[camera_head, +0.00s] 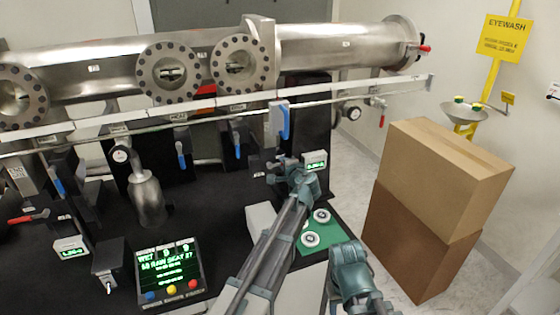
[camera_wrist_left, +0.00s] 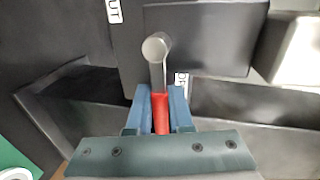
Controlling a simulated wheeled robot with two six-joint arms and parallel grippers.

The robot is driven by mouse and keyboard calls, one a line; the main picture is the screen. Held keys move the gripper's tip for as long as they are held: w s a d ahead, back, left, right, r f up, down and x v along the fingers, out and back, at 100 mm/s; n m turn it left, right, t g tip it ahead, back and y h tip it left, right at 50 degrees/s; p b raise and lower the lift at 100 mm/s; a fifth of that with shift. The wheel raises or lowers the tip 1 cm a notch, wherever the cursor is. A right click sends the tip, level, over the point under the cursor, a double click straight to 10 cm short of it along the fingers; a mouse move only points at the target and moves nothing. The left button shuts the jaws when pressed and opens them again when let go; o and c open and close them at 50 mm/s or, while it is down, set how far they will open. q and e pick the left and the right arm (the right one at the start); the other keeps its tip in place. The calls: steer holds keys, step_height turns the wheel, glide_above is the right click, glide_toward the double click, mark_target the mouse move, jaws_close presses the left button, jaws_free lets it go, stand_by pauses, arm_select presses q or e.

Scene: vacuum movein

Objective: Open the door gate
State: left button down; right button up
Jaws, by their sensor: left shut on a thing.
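The lever's grey metal rod ends in a round knob (camera_wrist_left: 156,46) in front of a dark box. In the head view my gripper hides most of this lever. I cannot tell which part is the door gate itself. Of my right arm only a teal link shows at the bottom; its gripper is out of view.
A large steel tube (camera_head: 110,72) with round flanged ports runs across the back. A blue-handled valve (camera_head: 284,120) hangs just behind my left gripper. A control panel (camera_head: 170,270) stands at the front left. Stacked cardboard boxes (camera_head: 440,170) stand on the floor at the right.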

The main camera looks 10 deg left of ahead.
arm_select(q)
steer(key=shift+w+r, duration=0.2)
steer(key=shift+r, duration=0.05)
stand_by(0.4)
steer(key=c, duration=0.8)
jaws_free()
steer(key=shift+s+r+n, duration=0.1)
steer(key=shift+s+n, duration=0.05)
steer(key=shift+n, duration=0.15)
steer(key=shift+c, duration=0.2)
steer(key=p+v, duration=0.3)
steer(key=v, duration=1)
steer(key=shift+s, duration=0.45)
steer(key=shift+d, duration=0.2)
